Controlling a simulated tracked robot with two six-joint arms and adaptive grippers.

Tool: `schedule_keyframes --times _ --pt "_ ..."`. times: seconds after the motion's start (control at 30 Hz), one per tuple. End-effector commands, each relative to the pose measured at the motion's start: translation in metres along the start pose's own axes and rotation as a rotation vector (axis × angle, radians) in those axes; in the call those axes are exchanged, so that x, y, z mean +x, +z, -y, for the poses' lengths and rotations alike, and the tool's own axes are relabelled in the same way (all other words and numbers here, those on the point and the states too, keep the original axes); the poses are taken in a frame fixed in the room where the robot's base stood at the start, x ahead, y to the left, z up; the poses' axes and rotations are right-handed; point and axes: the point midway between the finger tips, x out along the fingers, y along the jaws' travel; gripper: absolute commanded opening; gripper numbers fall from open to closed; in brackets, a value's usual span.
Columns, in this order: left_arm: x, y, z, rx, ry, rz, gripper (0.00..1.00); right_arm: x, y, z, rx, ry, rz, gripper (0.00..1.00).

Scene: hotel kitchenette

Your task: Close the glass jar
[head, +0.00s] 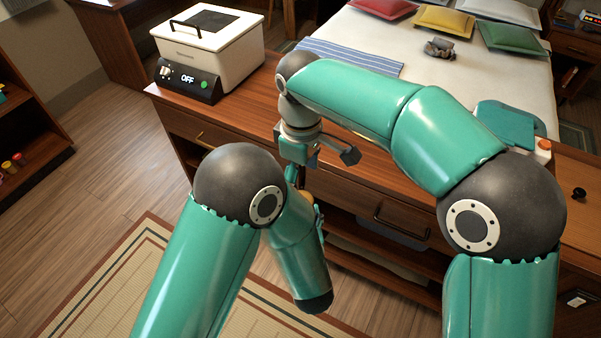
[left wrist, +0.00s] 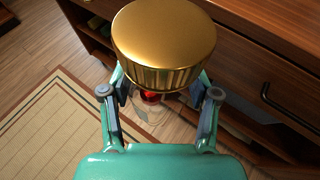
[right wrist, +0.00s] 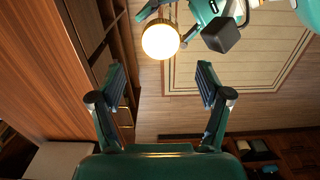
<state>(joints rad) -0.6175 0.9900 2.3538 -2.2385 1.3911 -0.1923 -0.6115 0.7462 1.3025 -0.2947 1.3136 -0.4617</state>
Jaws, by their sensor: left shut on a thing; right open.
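The glass jar (left wrist: 148,112) is clear, with something red inside. It shows below a ribbed gold lid (left wrist: 165,45) in the left wrist view. My left gripper (left wrist: 161,88) is shut on the jar, a finger on each side. The lid sits over the jar's top; I cannot tell whether it is fully seated. In the right wrist view the lid (right wrist: 160,40) is a bright round disc beyond my right gripper (right wrist: 160,68), which is open and empty. In the head view my right gripper (head: 330,157) is above a small visible bit of the lid (head: 306,199); my left arm hides most of the jar.
A wooden counter with drawers (head: 232,118) stands just behind the grippers. A white appliance (head: 205,48) marked OFF is on its left end, and a striped cloth (head: 345,55) lies beyond. A bed with cushions is at the back. Open floor and a rug (head: 105,290) lie in front.

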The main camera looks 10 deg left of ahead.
Motion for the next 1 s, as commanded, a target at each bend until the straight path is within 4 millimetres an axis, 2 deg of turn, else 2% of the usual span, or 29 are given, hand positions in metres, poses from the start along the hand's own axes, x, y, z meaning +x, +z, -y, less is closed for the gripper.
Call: schedule_keyframes --times 0.37,0.57,0.8,1.0 --pt "0.000 0.001 0.000 -0.001 0.000 0.002 0.00 0.004 0.000 0.000 0.001 -0.001 0.002 0.77" --pt "0.000 0.001 0.000 -0.001 0.000 0.002 0.00 0.026 0.001 0.000 0.002 -0.002 0.003 0.77" --pt "0.000 0.001 0.000 -0.001 0.000 0.002 0.00 0.061 0.001 0.000 0.004 -0.002 0.004 0.77" --pt "0.000 0.001 0.000 -0.001 0.000 0.002 0.00 0.077 0.000 0.000 0.004 0.000 0.002 0.77"
